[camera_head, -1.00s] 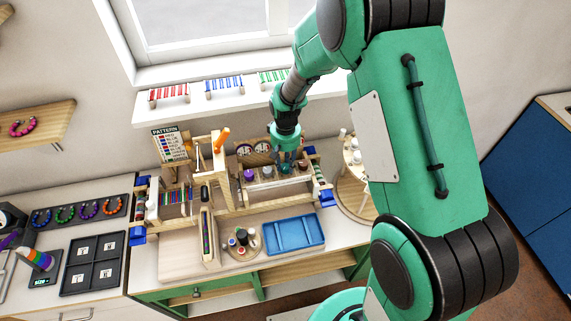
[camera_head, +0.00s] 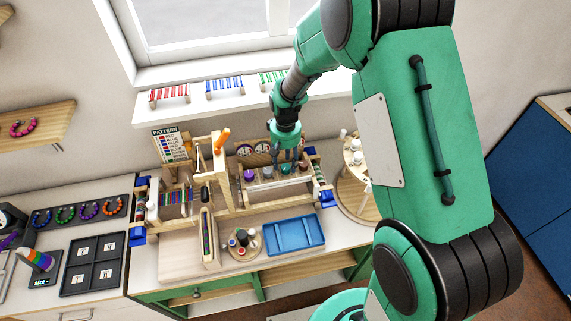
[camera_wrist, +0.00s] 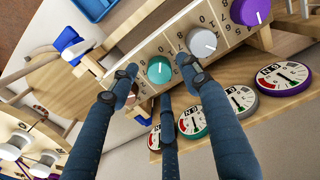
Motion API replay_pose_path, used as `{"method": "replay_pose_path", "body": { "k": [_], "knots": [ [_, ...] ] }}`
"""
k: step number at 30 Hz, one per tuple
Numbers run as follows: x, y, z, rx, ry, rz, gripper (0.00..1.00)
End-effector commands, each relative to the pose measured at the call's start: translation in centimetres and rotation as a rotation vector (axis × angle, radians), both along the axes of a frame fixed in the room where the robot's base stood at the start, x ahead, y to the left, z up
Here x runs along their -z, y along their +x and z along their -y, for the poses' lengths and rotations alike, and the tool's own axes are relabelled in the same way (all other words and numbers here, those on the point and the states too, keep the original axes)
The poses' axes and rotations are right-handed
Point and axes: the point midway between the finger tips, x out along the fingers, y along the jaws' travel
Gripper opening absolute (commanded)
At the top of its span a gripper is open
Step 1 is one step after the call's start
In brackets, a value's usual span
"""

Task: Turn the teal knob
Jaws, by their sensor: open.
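The teal knob (camera_wrist: 159,70) has a white pointer line and sits on the wooden panel between a grey knob (camera_wrist: 202,43) and a partly hidden brown knob (camera_wrist: 131,98). My gripper (camera_wrist: 158,78) is open and empty. In the wrist view its dark fingers spread around the teal knob, one on each side and a third below it; I see no clear contact. In the head view my gripper (camera_head: 287,160) is above the knob row. The teal-rimmed dial (camera_wrist: 193,122) is partly covered by my fingers.
A purple knob (camera_wrist: 250,11) is at the row's far end. Other dials, purple-rimmed (camera_wrist: 283,78) and grey-rimmed (camera_wrist: 240,100), stand beside the panel. A blue tray (camera_head: 295,235) lies in front of the row. A round wooden stand (camera_head: 358,192) is at the right.

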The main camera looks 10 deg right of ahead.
Motion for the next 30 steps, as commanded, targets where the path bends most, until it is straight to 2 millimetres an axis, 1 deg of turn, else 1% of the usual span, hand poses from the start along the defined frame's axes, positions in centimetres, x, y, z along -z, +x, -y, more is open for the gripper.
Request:
{"method": "replay_pose_path", "body": {
  "k": [1, 5, 12, 18, 24, 30],
  "knots": [
    [-0.8, 0.1, 0.0, 0.0, 0.0, 0.003, 0.47],
    [-2.6, 0.1, 0.0, 0.0, 0.0, 0.003, 0.47],
    [-6.6, 0.1, 0.0, 0.0, 0.0, 0.003, 0.47],
    [-9.1, 0.1, 0.0, -0.001, 0.0, 0.002, 0.47],
    [-10.3, 0.0, 0.0, -0.001, 0.0, 0.001, 0.47],
    [-10.4, 0.0, 0.0, -0.001, 0.0, 0.001, 0.47]
  ]
}}
